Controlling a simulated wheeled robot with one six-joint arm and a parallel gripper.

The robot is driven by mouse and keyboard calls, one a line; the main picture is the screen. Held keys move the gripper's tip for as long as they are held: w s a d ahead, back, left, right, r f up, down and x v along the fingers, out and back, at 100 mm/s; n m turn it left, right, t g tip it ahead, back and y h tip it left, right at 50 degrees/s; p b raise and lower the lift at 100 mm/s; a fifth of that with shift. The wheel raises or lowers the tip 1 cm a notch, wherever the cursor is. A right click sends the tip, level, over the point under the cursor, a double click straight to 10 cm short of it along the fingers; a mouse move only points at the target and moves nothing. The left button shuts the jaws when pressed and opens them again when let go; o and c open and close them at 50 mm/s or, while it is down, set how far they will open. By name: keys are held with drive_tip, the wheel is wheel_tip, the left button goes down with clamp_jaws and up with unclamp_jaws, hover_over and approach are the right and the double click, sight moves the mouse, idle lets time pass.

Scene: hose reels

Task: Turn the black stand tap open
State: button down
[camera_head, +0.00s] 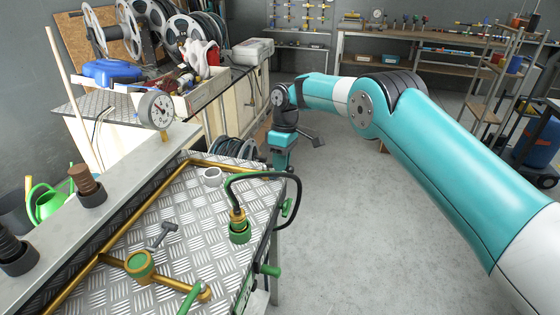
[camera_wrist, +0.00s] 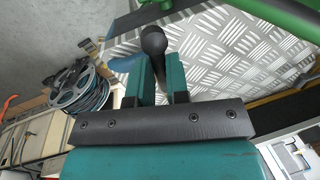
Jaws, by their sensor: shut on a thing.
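My gripper (camera_head: 281,165) points down at the far right corner of the tread-plate bench (camera_head: 190,205) in the head view. In the wrist view my gripper (camera_wrist: 161,62) has its two teal fingers shut on a black round-ended handle (camera_wrist: 153,40), which I take to be the black stand tap's. The handle's lower part is hidden between the fingers. In the head view the held part is too small and covered to make out, and how far the tap is turned cannot be told. A black hose (camera_head: 262,175) arches from a green-and-brass fitting (camera_head: 240,225) close to my gripper.
A hose reel (camera_wrist: 80,88) shows in the wrist view. The concrete floor (camera_head: 350,220) is clear.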

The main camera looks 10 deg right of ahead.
drive_tip(key=shift+w+d+n, duration=0.1)
drive_tip(key=shift+w+n, duration=0.2)
drive_tip(key=shift+n, duration=0.3)
drive_tip(key=c, duration=1.1)
unclamp_jaws()
